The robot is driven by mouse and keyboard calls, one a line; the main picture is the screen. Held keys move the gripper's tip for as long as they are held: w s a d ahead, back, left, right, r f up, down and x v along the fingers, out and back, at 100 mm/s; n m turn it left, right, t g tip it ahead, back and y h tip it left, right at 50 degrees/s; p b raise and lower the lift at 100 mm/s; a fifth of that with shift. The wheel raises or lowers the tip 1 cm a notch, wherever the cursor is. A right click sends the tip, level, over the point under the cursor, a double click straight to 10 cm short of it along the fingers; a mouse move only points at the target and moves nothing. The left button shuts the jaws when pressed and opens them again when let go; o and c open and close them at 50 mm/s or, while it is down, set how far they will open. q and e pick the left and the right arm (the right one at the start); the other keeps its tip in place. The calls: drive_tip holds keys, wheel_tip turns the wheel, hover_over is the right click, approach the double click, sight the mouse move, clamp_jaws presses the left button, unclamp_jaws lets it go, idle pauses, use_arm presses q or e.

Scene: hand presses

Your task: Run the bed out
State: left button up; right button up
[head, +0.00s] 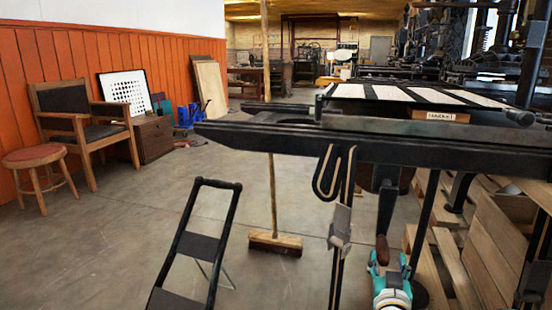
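The hand press has long dark rails (260,138) running out to the left. Its bed (323,100), dark with white panels on top, lies at the right end of the rails. A wooden block with small lettering (441,115) sits on its near side. A brown wooden handle (382,248) hangs below the rails. My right gripper (388,268), teal and grey, is just below the handle and overlaps it in the picture. Whether its fingers touch or close on the handle cannot be told. My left gripper is not in view.
A black folding frame (198,246) stands in front at the left, near a broom (275,243). Wooden slats (480,262) lie under the press at the right. A chair (88,132) and red stool (38,158) stand by the orange wall. The floor between is clear.

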drive_tip(key=o, duration=0.6)
drive_tip(key=shift+a, duration=0.15)
drive_tip(key=shift+o, duration=0.2)
drive_tip(key=shift+b+v, duration=0.8)
drive_tip(key=shift+v, duration=3.65)
drive_tip(key=shift+r, duration=0.15)
